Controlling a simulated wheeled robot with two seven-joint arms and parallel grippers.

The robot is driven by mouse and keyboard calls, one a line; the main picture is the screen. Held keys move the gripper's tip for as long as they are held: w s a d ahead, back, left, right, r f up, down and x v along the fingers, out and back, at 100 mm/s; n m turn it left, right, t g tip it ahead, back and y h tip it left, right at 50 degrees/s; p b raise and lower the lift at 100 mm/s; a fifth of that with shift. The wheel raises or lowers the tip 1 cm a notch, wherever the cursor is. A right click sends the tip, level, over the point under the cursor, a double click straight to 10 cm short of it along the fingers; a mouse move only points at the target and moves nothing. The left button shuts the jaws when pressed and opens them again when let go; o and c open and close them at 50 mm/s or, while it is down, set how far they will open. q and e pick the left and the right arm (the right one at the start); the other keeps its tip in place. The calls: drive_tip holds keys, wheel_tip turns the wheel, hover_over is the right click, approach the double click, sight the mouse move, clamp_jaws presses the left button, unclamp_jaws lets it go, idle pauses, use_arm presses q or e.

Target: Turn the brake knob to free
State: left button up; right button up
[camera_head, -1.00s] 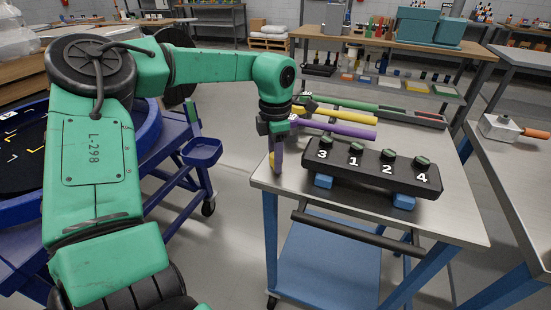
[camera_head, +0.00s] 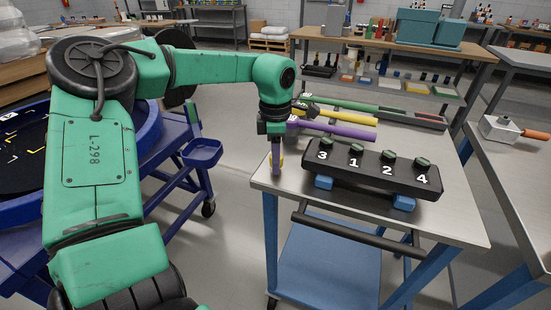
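My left gripper (camera_head: 276,160) points down at the left edge of the metal-topped cart (camera_head: 390,222). Its fingers look narrow from here, and the gap between them is hidden. A small yellow part (camera_head: 280,161) shows right beside the fingers, mostly covered by them. It may be the brake knob, but I cannot tell its shape or setting, or whether it is gripped. My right gripper is out of view.
A black block (camera_head: 375,172) with several green-topped knobs, numbered 3, 1, 2, 4, stands on blue feet on the cart. Purple (camera_head: 340,130), yellow (camera_head: 350,119) and green (camera_head: 350,105) bars lie behind it. A blue trolley (camera_head: 180,170) stands left.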

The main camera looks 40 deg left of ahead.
use_arm(q)
drive_tip(key=o, duration=0.4)
drive_tip(key=shift+w+r, duration=0.1)
drive_tip(key=shift+r, duration=0.05)
drive_tip(key=shift+o, duration=0.2)
wheel_tip(320, 180, up, 14)
drive_tip(key=shift+r, duration=0.25)
